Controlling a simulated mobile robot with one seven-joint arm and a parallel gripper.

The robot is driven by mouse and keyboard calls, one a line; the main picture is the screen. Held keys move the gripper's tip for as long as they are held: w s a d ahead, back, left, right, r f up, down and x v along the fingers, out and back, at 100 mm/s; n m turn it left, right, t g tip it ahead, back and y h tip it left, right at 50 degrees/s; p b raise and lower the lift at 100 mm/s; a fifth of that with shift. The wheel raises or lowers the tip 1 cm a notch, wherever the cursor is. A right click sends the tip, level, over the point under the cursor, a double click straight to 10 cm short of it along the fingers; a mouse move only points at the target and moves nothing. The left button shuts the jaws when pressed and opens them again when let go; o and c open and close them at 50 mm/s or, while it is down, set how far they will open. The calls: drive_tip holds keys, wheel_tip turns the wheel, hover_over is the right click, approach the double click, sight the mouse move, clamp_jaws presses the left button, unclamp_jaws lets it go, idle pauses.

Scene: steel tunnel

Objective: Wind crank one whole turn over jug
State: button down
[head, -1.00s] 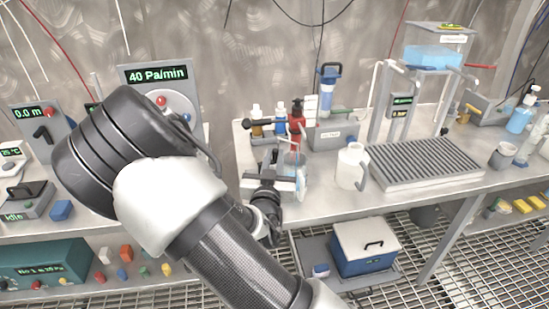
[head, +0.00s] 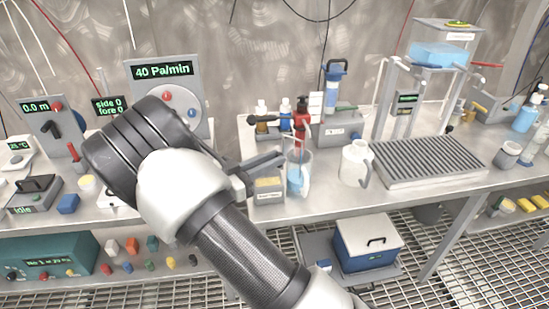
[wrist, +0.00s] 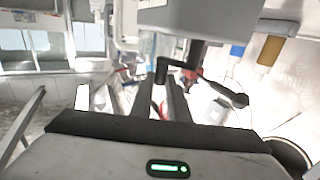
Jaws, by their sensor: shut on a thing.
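My gripper (head: 266,161) is low over the bench, just left of a clear vessel (head: 300,172) with blue in it. In the wrist view my gripper (wrist: 168,88) has its fingers close together at a dark bent crank (wrist: 178,65), which joins a shaft under a grey block. The fingers are shut on the crank's end, though the grip itself is small and partly hidden. A white jug with a side handle (head: 354,165) stands upright to the right of the clear vessel, apart from my gripper. My arm hides part of the bench.
A red bottle (head: 301,122) and smaller bottles stand behind my gripper. A black-handled bar (head: 252,119) juts out before them. A small yellow-topped box (head: 268,189) is beneath the gripper. A ribbed grey tray (head: 428,160) fills the right. Bench (head: 320,197) in front is clear.

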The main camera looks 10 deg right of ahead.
drive_tip(key=m+g, duration=0.1)
drive_tip(key=g, duration=0.1)
drive_tip(key=a+m+g+h+b, duration=0.1)
drive_tip(key=m+g, duration=0.1)
drive_tip(key=g, duration=0.1)
drive_tip(key=shift+a+f+m+h+b, duration=0.1)
drive_tip(key=shift+f+m+h+b, duration=0.1)
drive_tip(key=shift+m+h+b, duration=0.1)
drive_tip(key=shift+w+a+r+m+g+b, duration=0.1)
drive_tip(key=shift+a+m+g+b, duration=0.15)
drive_tip(key=shift+m+g, duration=0.5)
drive_tip(key=shift+s+a+r+m+g+b, duration=0.15)
drive_tip(key=shift+m+g+b, duration=0.2)
drive_tip(key=shift+g, duration=0.7)
drive_tip(key=shift+w+a+f+m+g+b, duration=0.1)
drive_tip(key=shift+w+a+m+g+b, duration=0.1)
drive_tip(key=shift+m+g, duration=0.55)
drive_tip(key=shift+r+g, duration=0.1)
drive_tip(key=shift+g, duration=0.15)
drive_tip(key=c, duration=1.7)
unclamp_jaws()
